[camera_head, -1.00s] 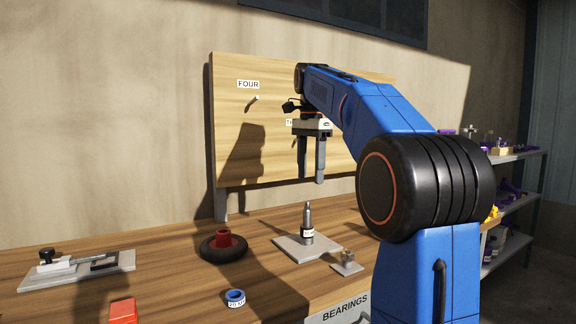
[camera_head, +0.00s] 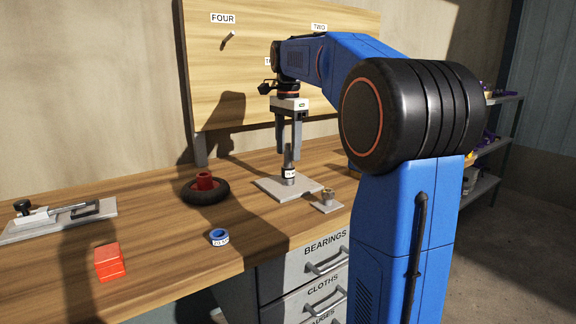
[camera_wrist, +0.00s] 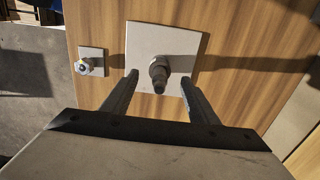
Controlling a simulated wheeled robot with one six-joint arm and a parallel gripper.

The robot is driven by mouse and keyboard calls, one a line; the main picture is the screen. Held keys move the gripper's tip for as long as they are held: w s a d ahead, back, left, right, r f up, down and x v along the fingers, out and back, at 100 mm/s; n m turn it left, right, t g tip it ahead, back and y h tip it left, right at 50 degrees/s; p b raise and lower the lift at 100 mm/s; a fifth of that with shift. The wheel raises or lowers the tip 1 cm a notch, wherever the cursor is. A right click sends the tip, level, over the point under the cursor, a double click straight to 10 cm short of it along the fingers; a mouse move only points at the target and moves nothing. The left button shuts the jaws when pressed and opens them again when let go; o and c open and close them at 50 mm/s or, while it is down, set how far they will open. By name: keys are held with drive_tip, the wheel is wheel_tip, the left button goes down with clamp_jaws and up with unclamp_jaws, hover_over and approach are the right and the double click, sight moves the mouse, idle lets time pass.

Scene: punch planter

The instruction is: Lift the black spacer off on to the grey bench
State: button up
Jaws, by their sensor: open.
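The black spacer (camera_head: 289,173) with a white label sits low around an upright metal spindle on a square grey plate (camera_head: 268,187). In the wrist view the spindle (camera_wrist: 160,84) points toward the camera, and its top hides part of the dark collar below. My gripper (camera_head: 286,157) hangs pointing down over the plate, open and empty. In the wrist view its two fingers (camera_wrist: 158,74) are apart on either side of the spindle; whether they touch the spacer cannot be told. The bench top (camera_head: 160,235) looks brown and wooden, not grey.
A black wheel with a red hub (camera_head: 205,187) stands left of the plate. A blue ring (camera_head: 219,237), red block (camera_head: 109,262) and clamp fixture (camera_head: 60,220) are leftward. Bare wood lies between them.

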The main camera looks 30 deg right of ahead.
sight(288, 164)
drive_tip(key=shift+f, duration=2.85)
drive_tip(key=shift+c, duration=0.6)
drive_tip(key=c, duration=1.1)
drive_tip(key=shift+r, duration=6.05)
drive_tip(key=shift+c, duration=0.2)
